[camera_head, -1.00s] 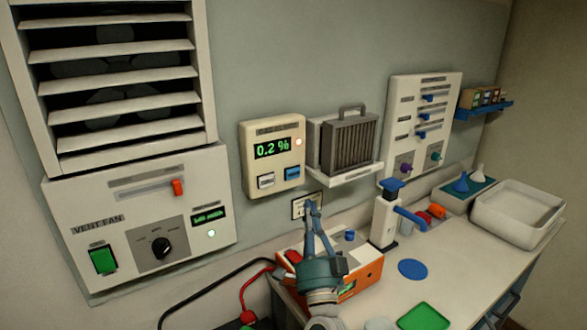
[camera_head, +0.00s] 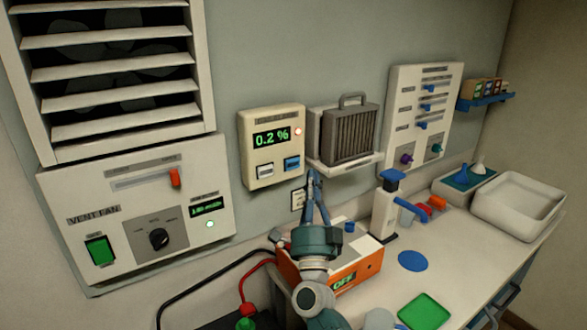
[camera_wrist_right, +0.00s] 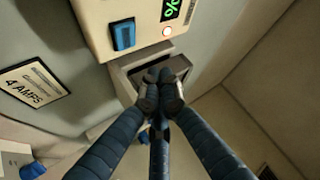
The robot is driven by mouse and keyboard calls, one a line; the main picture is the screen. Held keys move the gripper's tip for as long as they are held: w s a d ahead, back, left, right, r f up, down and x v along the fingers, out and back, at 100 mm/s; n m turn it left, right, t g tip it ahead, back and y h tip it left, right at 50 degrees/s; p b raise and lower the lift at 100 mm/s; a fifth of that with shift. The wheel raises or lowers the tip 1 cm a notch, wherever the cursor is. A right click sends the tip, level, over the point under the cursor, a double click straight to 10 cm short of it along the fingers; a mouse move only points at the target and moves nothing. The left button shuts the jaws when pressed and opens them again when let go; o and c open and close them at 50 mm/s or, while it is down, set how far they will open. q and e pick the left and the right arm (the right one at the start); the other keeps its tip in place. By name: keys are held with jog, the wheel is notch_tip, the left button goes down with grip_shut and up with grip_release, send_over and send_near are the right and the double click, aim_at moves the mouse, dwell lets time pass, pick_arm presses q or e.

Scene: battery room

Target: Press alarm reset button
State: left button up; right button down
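The cream alarm panel (camera_head: 272,118) is on the wall with a green "0.2 %" display. It has a white button (camera_head: 265,169), a blue button (camera_head: 292,163) and a small lit red-white lamp (camera_head: 298,132); the button labels are too small to read. The panel's lower part, with the blue button (camera_wrist_right: 123,35), shows at the top of the right wrist view. My right gripper (camera_head: 313,174) has its fingertips together, a little below and right of the blue button, apart from it. The fingertips (camera_wrist_right: 159,82) hold nothing visible. My left gripper is out of view.
A filter on a wall shelf (camera_head: 345,162) is right of the panel, close to the fingertips. An orange and white device (camera_head: 365,265) sits on the bench below. A white pump-like stand (camera_head: 383,215) is to its right. The vent fan unit (camera_head: 75,245) is at left.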

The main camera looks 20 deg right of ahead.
aim_at(293, 164)
jog(key=shift+w+a+b, duration=0.2)
jog(key=shift+w+b, duration=0.3)
jog(key=shift+w, duration=0.8)
jog(key=shift+w+a+b, duration=0.15)
jog(key=shift+w+b, duration=0.35)
jog(key=shift+w, duration=0.75)
jog(key=shift+w, duration=0.4)
jog(key=shift+w+a+b, duration=0.1)
jog(key=shift+w+b, duration=0.25)
jog(key=shift+b, duration=0.1)
jog(key=shift+s, duration=0.1)
jog(key=shift+s+p, duration=0.45)
jog(key=shift+s, duration=0.25)
jog(key=shift+s, duration=0.1)
